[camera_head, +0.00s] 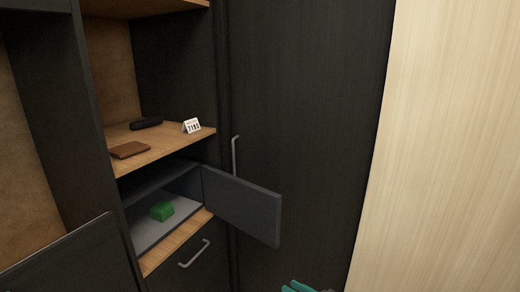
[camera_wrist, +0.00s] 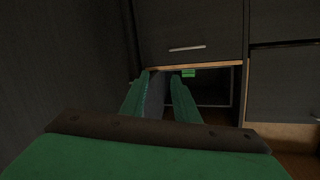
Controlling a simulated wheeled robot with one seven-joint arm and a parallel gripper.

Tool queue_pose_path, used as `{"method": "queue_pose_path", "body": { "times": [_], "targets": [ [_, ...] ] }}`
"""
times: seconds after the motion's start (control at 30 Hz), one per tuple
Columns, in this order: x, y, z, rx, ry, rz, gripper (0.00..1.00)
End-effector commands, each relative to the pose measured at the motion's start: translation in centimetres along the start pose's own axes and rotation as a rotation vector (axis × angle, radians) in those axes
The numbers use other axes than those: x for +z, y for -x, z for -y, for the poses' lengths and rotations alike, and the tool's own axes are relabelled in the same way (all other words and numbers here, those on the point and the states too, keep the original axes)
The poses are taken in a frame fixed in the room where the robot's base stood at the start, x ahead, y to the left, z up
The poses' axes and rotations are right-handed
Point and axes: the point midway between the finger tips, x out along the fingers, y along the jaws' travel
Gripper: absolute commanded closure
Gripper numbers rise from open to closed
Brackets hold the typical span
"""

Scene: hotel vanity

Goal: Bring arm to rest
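My gripper (camera_head: 303,288) only just shows at the bottom edge of the head view, as teal fingertips. In the wrist view my gripper (camera_wrist: 159,74) has its two green fingers spread apart, with nothing held between them. It is in front of the cabinet, apart from the green block (camera_head: 162,211). The block sits inside the open grey safe compartment (camera_head: 150,237) and also shows in the wrist view (camera_wrist: 188,73) beyond the fingers. Most of my arm is out of the head view.
The safe's door (camera_head: 241,205) stands open, sticking out to the right. A drawer with a handle (camera_head: 194,254) is below. The shelf (camera_head: 165,146) above holds a brown wallet (camera_head: 130,150), a black object (camera_head: 146,123) and a number card (camera_head: 192,126). A tall dark door (camera_head: 300,130) is right.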

Motion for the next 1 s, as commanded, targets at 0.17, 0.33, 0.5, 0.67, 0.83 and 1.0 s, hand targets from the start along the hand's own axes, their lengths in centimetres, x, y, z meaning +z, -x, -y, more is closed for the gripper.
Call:
{"method": "queue_pose_path", "body": {
  "times": [0.17, 0.33, 0.5, 0.67, 0.83, 1.0],
  "targets": [
    [9.0, -1.2, 2.2, 0.137, -0.106, 0.069, 0.72],
    [16.2, -0.8, 4.6, 0.272, -0.177, 0.121, 0.72],
    [22.2, 0.8, 7.8, 0.399, -0.221, 0.16, 0.72],
    [26.6, 3.1, 11.2, 0.51, -0.238, 0.184, 0.72],
    [29.8, 6.3, 15.3, 0.617, -0.233, 0.195, 0.72],
    [31.3, 10.1, 19.6, 0.707, -0.209, 0.187, 0.72]
  ]
}}
